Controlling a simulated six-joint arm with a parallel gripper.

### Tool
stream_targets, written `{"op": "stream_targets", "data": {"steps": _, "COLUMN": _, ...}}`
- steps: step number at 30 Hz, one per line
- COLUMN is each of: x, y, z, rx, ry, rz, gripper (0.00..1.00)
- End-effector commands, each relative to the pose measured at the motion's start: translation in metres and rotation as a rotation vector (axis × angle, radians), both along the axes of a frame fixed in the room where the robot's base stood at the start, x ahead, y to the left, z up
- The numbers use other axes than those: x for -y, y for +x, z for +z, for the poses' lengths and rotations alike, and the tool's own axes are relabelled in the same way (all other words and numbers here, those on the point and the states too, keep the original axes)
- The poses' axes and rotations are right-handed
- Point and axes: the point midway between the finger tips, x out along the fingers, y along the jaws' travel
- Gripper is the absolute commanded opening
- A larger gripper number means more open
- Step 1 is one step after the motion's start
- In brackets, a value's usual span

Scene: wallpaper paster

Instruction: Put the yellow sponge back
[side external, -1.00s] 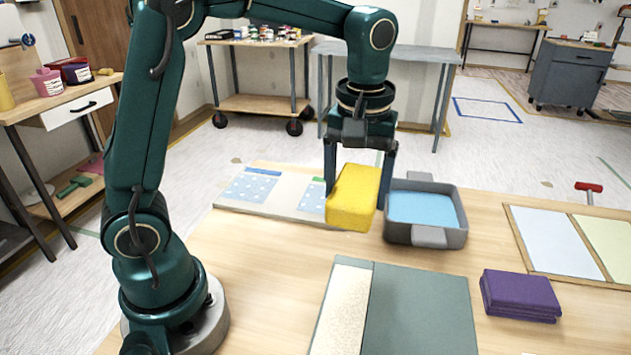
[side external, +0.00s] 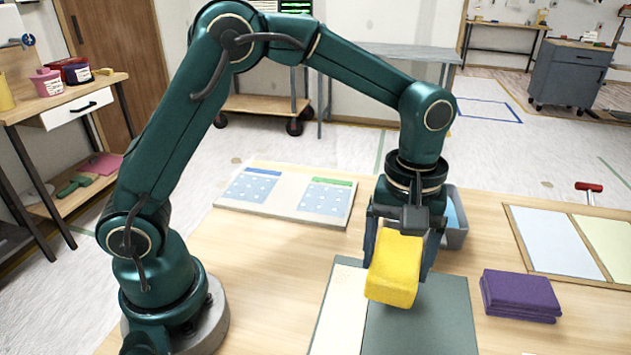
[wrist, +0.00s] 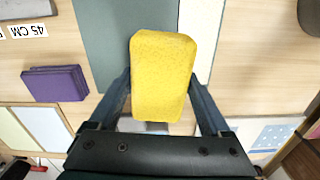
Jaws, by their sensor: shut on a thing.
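The yellow sponge (side external: 394,268) is held between the two fingers of my gripper (side external: 402,240), above the grey-green board (side external: 425,325) with its cream strip (side external: 340,310). In the wrist view the sponge (wrist: 162,75) sits between the fingers, with the board (wrist: 105,40) beneath it. The gap between sponge and board is hard to judge. A grey tray (side external: 456,240) with blue inside stands behind my gripper and is mostly hidden by it.
A folded purple cloth (side external: 520,295) lies to the right of the board. A framed pair of pale panels (side external: 555,243) lies at the right. A panel with blue dotted sheets (side external: 285,200) lies at the back left. Bare table shows left of the board.

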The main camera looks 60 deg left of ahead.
Motion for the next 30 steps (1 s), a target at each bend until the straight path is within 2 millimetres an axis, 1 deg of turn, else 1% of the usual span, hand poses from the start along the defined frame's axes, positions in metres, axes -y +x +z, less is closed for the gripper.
{"op": "stream_targets", "data": {"steps": 1, "x": 0.009, "y": 0.0, "z": -0.006, "rx": -0.002, "ry": 0.001, "rz": -0.005, "gripper": 0.24}}
{"op": "stream_targets", "data": {"steps": 3, "x": 0.018, "y": 0.001, "z": -0.011, "rx": -0.001, "ry": 0.001, "rz": -0.004, "gripper": 0.24}}
{"op": "stream_targets", "data": {"steps": 6, "x": 0.024, "y": 0.002, "z": -0.015, "rx": 0.0, "ry": 0.0, "rz": -0.002, "gripper": 0.24}}
{"op": "stream_targets", "data": {"steps": 8, "x": 0.026, "y": 0.001, "z": -0.018, "rx": -0.001, "ry": 0.001, "rz": 0.0, "gripper": 0.24}}
{"op": "stream_targets", "data": {"steps": 13, "x": 0.025, "y": 0.001, "z": -0.04, "rx": -0.003, "ry": 0.001, "rz": 0.001, "gripper": 0.24}}
{"op": "stream_targets", "data": {"steps": 16, "x": 0.025, "y": 0.001, "z": -0.05, "rx": -0.002, "ry": -0.001, "rz": 0.001, "gripper": 0.24}}
{"op": "stream_targets", "data": {"steps": 29, "x": 0.025, "y": 0.002, "z": -0.055, "rx": 0.001, "ry": -0.001, "rz": 0.0, "gripper": 0.24}}
{"op": "stream_targets", "data": {"steps": 30, "x": 0.025, "y": 0.002, "z": -0.055, "rx": 0.001, "ry": -0.002, "rz": 0.0, "gripper": 0.97}}
